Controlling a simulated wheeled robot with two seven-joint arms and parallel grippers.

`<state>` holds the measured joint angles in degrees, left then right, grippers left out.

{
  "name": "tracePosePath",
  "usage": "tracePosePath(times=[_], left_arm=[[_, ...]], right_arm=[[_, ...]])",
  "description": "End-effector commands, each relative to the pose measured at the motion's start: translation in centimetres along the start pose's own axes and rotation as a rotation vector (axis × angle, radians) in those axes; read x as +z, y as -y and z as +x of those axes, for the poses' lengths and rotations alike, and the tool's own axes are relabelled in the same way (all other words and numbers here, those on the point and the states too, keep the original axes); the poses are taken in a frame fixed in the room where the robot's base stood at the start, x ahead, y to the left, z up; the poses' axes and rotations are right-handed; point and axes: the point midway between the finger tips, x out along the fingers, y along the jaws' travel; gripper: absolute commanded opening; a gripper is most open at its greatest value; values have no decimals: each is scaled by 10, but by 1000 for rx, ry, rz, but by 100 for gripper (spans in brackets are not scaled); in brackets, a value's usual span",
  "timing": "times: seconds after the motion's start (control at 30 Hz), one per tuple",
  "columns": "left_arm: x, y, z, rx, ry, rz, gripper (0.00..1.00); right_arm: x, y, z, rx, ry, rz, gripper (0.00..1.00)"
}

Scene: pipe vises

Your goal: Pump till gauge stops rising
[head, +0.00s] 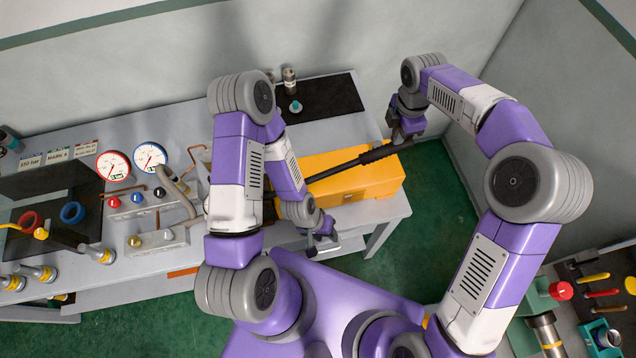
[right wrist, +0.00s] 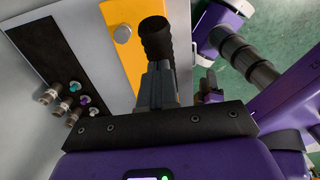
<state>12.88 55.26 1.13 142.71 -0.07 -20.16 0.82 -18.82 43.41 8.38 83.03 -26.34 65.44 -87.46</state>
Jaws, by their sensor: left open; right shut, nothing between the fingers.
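The orange pump body (head: 375,183) sits on the right end of the bench. Its black lever (head: 345,169) slants up to the right, ending in a dark grip. Two round gauges, one red-rimmed (head: 113,166) and one blue-rimmed (head: 150,156), stand at the left; their needles are too small to read. My right gripper (head: 402,134) is at the lever's outer end, shut with nothing between its fingers. In the right wrist view the black grip (right wrist: 155,38) lies just past the fingertips (right wrist: 157,75); contact is unclear. My left gripper (head: 322,243) is open and empty at the bench's front edge.
A black mat (head: 325,98) with small fittings lies behind the pump. Valve blocks with coloured knobs (head: 138,200) and copper pipes stand left of my left arm, which hides part of the bench. Green floor (head: 435,200) is clear right of the bench.

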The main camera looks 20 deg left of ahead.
Motion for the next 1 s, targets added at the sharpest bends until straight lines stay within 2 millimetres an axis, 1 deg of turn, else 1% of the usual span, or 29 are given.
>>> tracePosePath(times=[0.6, 0.77, 1.0], left_arm=[[0, 0, 1, 0, 0, 0, 43], [0, 2, 6, 0, 0, 0, 43], [-1, 6, 17, 0, 0, 0, 43]], right_arm=[[0, 0, 0, 0, 0, 0, 0], [2, 0, 10, 0, 0, 0, 0], [7, 1, 32, -3, -1, 0, 0]])
